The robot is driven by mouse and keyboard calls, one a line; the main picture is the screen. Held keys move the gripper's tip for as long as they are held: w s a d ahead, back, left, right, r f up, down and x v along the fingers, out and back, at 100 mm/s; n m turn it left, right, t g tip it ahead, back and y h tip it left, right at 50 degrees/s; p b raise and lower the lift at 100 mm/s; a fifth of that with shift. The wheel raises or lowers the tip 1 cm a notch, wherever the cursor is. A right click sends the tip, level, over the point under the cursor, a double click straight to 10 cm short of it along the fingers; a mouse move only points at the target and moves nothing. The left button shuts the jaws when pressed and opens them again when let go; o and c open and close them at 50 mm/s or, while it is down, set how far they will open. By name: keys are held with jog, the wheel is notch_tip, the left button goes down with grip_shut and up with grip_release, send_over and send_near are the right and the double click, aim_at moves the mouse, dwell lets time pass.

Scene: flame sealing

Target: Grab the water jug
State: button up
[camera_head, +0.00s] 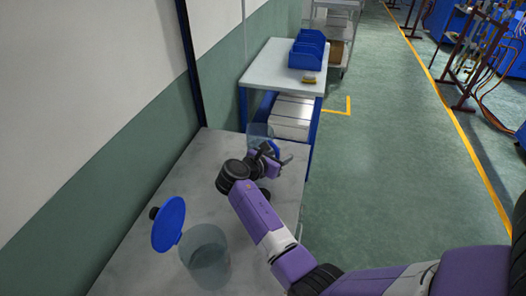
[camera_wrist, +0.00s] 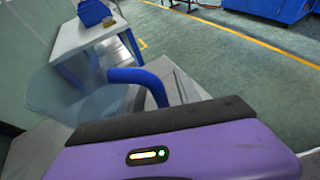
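The water jug (camera_head: 259,131) is a clear, see-through vessel with a blue handle, standing near the far end of the grey table. In the wrist view its pale body (camera_wrist: 65,95) is at the left, and its curved blue handle (camera_wrist: 140,78) runs down behind the edge of my gripper's purple housing. My gripper (camera_head: 272,158) is right at the handle side of the jug, low over the table. The fingertips are hidden in the wrist view and too small in the head view to show whether they are closed on the handle.
A white table (camera_head: 262,72) beyond holds blue bins (camera_head: 308,50). The wall borders the left; green floor is open at right.

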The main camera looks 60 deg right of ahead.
jog(key=shift+d+f, duration=0.15)
jog(key=shift+d, duration=0.15)
grip_shut()
dwell(0.7)
dwell(0.5)
